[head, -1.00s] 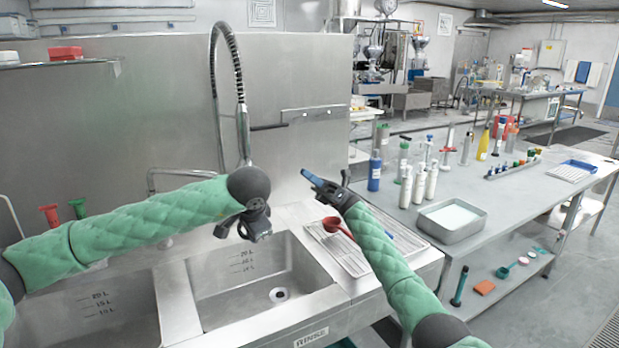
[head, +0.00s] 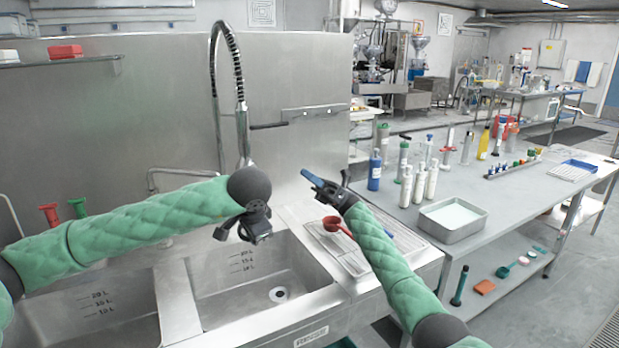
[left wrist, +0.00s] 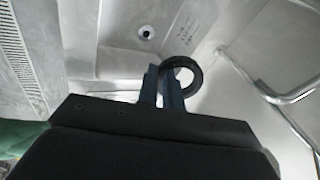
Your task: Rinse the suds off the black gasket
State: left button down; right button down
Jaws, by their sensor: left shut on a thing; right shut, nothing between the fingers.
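The black gasket (left wrist: 199,77) is a dark ring held at the fingertips of my left gripper (left wrist: 163,80), which is shut on it. No suds can be made out on it in this small view. In the head view my left gripper (head: 250,234) points down over the right-hand basin (head: 235,280), and the gasket is hard to tell from the dark gripper there. The basin's drain also shows in the left wrist view (left wrist: 147,32). My right gripper (head: 311,179), with blue fingers, is shut and empty above the drainboard.
A tall sprung faucet (head: 238,85) rises behind the basins. A red scoop (head: 335,225) lies on the ribbed drainboard (head: 350,264). The table at right holds several bottles and a metal tray (head: 452,236) of pale liquid. Another basin (head: 110,325) is at left.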

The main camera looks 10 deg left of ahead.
dwell(0.5)
pick_arm(q)
jog(key=s+d+r, duration=0.1)
jog(key=s+r, duration=0.3)
jog(key=shift+s+d, duration=0.35)
dwell(0.3)
dwell(0.4)
